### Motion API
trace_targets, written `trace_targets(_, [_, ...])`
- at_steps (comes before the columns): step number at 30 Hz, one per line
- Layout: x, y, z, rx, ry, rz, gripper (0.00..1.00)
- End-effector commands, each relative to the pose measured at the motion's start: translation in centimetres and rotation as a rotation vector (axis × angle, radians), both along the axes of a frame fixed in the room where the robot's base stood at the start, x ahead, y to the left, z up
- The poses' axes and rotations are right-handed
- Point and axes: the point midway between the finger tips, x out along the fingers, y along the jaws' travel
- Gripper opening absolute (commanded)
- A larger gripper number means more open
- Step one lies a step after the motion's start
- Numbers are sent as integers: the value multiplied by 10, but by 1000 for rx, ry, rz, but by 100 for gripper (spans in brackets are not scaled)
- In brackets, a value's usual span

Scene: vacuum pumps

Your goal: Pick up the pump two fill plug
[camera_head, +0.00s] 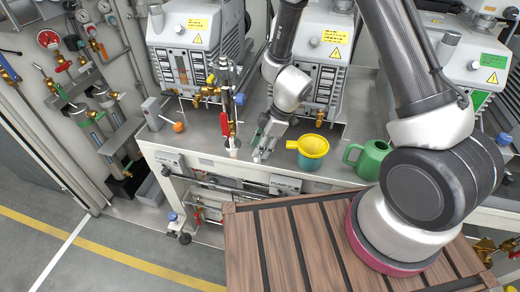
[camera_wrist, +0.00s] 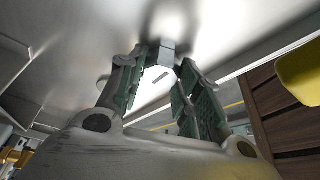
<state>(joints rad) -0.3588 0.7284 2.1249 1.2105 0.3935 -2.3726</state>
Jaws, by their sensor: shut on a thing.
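My gripper (camera_head: 263,148) is low over the front part of the grey metal bench, left of the yellow funnel. In the wrist view its green-padded fingers (camera_wrist: 166,68) are closed in on a small pale metal piece, which looks like the fill plug (camera_wrist: 167,52), at the fingertips. The plug is too small to make out clearly in the head view. The middle pump (camera_head: 325,60), a pale grey housing with a yellow label, stands behind my gripper and is partly hidden by my arm.
A yellow funnel (camera_head: 313,146) sits on a teal container (camera_head: 310,162). A green watering can (camera_head: 371,160) stands to its right. A red-handled valve pipe (camera_head: 224,124) rises left of my gripper. An orange-tipped item (camera_head: 178,127) lies farther left. Another pump (camera_head: 192,45) stands at left.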

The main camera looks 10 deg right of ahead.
Motion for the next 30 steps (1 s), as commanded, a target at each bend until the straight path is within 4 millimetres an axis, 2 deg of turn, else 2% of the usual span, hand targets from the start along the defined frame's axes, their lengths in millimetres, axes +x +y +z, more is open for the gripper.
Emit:
trace_targets(7, [1, 0, 16, 1, -4, 2, 10])
trace_targets(18, [0, 0, 79, 1, -4, 2, 10])
trace_targets(30, [0, 0, 133, 1, -3, 1, 10])
